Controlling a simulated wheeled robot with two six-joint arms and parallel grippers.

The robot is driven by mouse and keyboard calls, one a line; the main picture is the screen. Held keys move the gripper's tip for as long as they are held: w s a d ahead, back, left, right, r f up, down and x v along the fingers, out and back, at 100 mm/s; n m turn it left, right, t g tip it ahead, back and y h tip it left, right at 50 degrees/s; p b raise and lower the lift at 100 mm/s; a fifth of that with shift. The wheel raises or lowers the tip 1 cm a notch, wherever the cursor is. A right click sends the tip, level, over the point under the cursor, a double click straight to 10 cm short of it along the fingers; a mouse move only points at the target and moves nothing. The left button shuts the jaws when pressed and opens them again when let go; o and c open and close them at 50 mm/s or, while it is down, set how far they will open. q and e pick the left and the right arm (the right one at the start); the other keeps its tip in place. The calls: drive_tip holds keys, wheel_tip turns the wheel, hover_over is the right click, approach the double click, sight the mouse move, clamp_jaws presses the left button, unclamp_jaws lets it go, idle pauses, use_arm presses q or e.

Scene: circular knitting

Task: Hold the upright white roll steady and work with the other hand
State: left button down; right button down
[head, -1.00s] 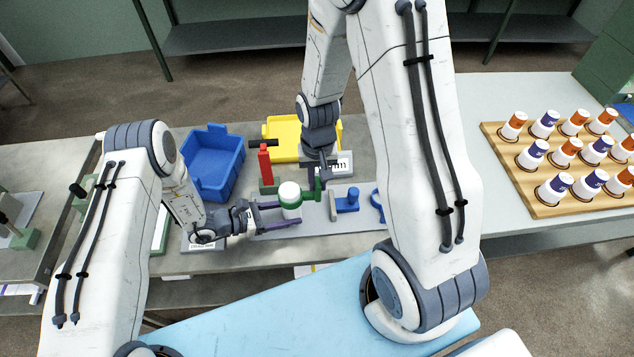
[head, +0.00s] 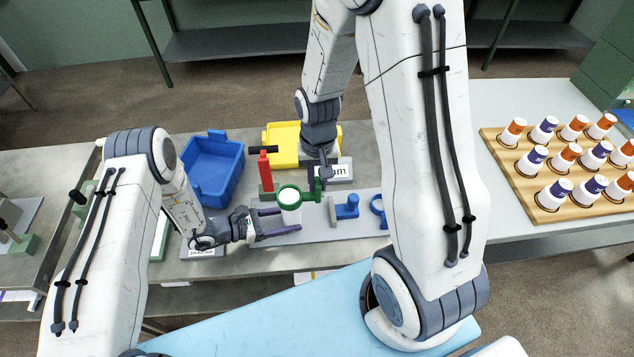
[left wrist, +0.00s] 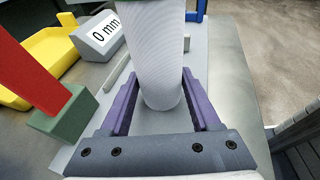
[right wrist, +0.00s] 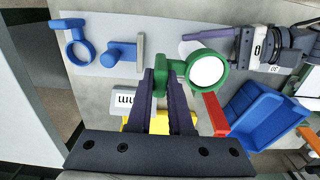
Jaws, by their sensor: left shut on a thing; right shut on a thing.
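The white roll (head: 291,216) stands upright on a grey plate (head: 340,228). My left gripper (head: 289,220) is shut on its lower part, one purple finger on each side, also seen in the left wrist view (left wrist: 161,95). My right gripper (head: 318,184) is shut on the handle of a green ring (head: 301,193). In the right wrist view the green ring (right wrist: 222,72) frames the roll's white top end (right wrist: 205,72). I cannot tell whether the ring is around the top or just above it.
A red post on a green base (head: 265,172) stands close behind the roll. A blue bin (head: 213,165) and a yellow bin (head: 283,145) lie farther back. Blue fixtures (head: 347,205) are to the right on the plate.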

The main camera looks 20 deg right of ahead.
use_arm(q)
drive_tip(key=shift+f, duration=0.15)
use_arm(e)
drive_tip(key=shift+r, duration=1.55)
drive_tip(key=shift+r, duration=3.5)
use_arm(q)
unclamp_jaws()
drive_tip(key=c, duration=0.4)
drive_tip(key=shift+c, duration=0.2)
drive_tip(key=shift+v, duration=4.05)
